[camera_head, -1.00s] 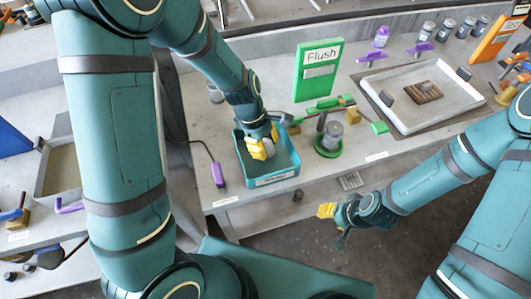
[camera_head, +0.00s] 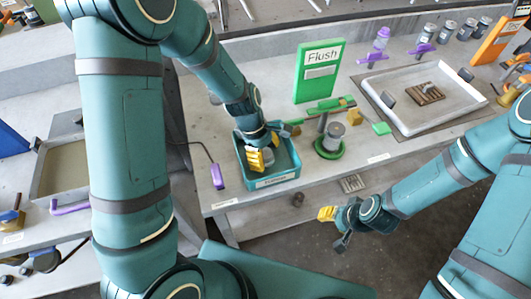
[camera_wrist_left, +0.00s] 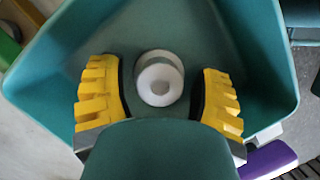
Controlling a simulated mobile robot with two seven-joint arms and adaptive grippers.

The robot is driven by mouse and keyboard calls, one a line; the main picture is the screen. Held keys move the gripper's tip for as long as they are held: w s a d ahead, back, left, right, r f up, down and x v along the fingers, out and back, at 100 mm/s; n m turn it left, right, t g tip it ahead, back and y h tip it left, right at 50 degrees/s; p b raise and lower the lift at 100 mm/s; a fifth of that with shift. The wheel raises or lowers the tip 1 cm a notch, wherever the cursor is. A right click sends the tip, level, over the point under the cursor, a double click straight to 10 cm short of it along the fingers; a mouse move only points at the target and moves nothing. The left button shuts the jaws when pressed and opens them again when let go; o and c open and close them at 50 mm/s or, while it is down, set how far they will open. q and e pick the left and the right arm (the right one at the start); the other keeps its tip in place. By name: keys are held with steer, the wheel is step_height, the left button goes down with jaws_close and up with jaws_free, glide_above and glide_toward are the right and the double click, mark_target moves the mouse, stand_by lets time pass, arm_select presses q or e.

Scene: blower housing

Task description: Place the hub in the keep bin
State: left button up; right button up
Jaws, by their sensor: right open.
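The hub (camera_wrist_left: 160,80), a pale round piece with a central hole, is inside the teal bin (camera_wrist_left: 255,30). In the head view, the hub (camera_head: 268,156) shows partly beside a yellow finger, and the bin (camera_head: 277,181) stands at the bench's front edge; its front label is too small to read. My left gripper (camera_head: 261,157) reaches down into the bin. In the left wrist view its yellow fingers (camera_wrist_left: 158,95) are open on either side of the hub, with gaps to both. My right gripper (camera_head: 335,225) is open and empty, in front of the bench.
A green "Flush" sign (camera_head: 319,72) stands behind the bin. A green round holder (camera_head: 329,149) with a grey cylinder is to the bin's right. A white tray (camera_head: 465,108) lies farther right. A purple tool (camera_head: 217,177) lies left of the bin.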

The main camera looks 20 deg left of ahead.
arm_select(q)
steer(key=p+v, duration=0.4)
steer(key=v, duration=0.8)
steer(key=shift+r, duration=0.15)
steer(key=shift+d, duration=0.1)
